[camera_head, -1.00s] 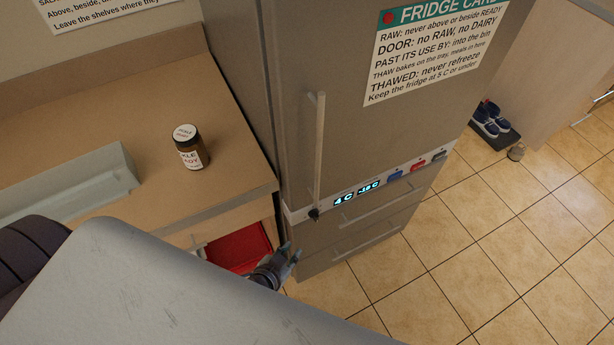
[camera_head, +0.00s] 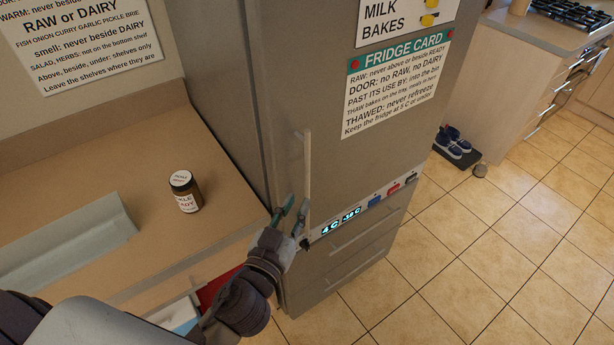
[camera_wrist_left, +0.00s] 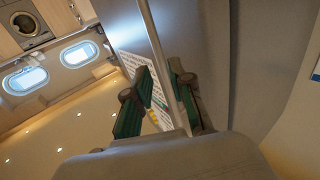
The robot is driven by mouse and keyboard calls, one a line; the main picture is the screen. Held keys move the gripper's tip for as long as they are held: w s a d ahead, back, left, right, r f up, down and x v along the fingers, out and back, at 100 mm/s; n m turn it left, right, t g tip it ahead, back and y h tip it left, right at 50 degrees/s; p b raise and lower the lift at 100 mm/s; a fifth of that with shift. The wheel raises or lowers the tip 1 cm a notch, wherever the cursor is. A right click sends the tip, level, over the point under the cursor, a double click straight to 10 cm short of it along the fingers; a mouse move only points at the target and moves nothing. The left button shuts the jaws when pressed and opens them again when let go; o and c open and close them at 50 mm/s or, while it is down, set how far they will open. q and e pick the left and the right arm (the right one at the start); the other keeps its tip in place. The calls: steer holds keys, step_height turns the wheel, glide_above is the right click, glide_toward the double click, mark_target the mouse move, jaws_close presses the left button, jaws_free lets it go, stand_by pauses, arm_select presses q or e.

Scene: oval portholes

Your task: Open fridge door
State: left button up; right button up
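The grey fridge door (camera_head: 345,165) is shut in the head view. Its long upright handle (camera_head: 307,165) runs along the door's left side. My left gripper (camera_head: 292,212) is just left of the handle's lower part, fingers pointing up. In the left wrist view its two fingers (camera_wrist_left: 160,100) stand apart, with a gap between them. The handle (camera_wrist_left: 158,50) passes through that gap in the picture. I cannot tell whether the fingers touch it. My right gripper is not in view.
A counter (camera_head: 110,165) with a brown jar (camera_head: 185,192) stands left of the fridge. Below it shows a red thing (camera_head: 216,288). Drawers (camera_head: 355,245) sit under the door. Blue shoes (camera_head: 452,142) lie right of the fridge; the tiled floor (camera_head: 500,240) in front is clear.

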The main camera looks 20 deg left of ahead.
mark_target(306, 188)
arm_select(q)
steer(key=w, duration=0.2)
steer(key=w+p, duration=0.1)
steer(key=w, duration=0.1)
steer(key=w+p, duration=0.1)
steer(key=w, duration=0.1)
steer(key=shift+w+d, duration=0.25)
steer(key=shift+w, duration=0.05)
jaws_close()
